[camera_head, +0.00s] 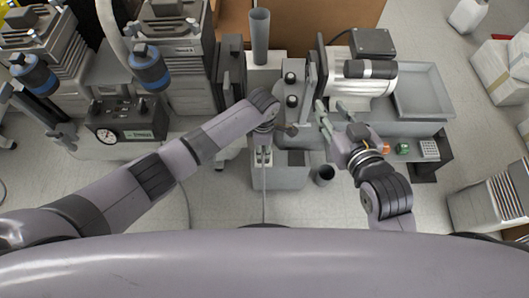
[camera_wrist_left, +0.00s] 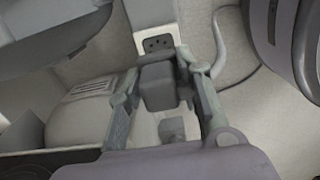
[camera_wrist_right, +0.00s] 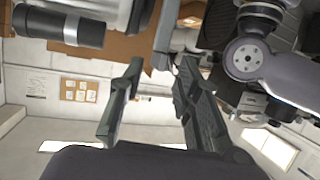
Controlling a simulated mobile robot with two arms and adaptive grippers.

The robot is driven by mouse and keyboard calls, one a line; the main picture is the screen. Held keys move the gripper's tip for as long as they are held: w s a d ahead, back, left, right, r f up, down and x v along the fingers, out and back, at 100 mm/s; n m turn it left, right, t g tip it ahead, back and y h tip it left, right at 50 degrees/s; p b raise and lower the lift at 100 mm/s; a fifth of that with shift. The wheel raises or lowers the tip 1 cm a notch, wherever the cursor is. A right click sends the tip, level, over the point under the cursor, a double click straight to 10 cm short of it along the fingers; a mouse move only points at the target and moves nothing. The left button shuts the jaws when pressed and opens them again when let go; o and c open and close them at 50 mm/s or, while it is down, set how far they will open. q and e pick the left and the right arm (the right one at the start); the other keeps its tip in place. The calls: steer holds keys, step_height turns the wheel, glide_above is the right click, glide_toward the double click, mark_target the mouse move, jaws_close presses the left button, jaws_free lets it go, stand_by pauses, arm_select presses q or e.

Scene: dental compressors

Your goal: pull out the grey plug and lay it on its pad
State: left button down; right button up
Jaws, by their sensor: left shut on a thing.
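The grey plug (camera_wrist_left: 158,86) is a dark grey block between the fingers of my left gripper (camera_wrist_left: 158,76) in the left wrist view. The fingers are shut on its sides. A pale socket plate (camera_wrist_left: 156,43) with dark holes shows just beyond the plug. I cannot tell whether the plug still touches it. In the head view my left gripper (camera_head: 263,156) points down at the centre, and the plug is hard to make out. My right gripper (camera_head: 330,108) is open and empty beside the silver motor; its spread fingers also show in the right wrist view (camera_wrist_right: 160,75). I cannot identify the pad.
A silver motor (camera_head: 355,84) and an empty grey tray (camera_head: 424,91) stand at the right. A gauge box (camera_head: 125,126) is at the left. A grey block (camera_head: 281,177) and a dark cup (camera_head: 324,175) are near the centre.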

arm_select(q)
steer(key=shift+r+p, duration=0.4)
arm_select(e)
steer(key=shift+s+d+f+g+h, duration=0.2)
steer(key=shift+s+f+g, duration=0.2)
steer(key=shift+f, duration=0.15)
steer(key=shift+s+d+f+g+h, duration=0.1)
steer(key=shift+s+d+f+g, duration=0.2)
steer(key=shift+f, duration=0.3)
steer(key=shift+s+d+f+g+h, duration=0.1)
steer(key=shift+s+d+f+g, duration=0.05)
steer(key=shift+s+f+g, duration=0.35)
steer(key=shift+w+a, duration=0.1)
steer(key=shift+a, duration=0.05)
arm_select(q)
steer(key=shift+s, duration=0.1)
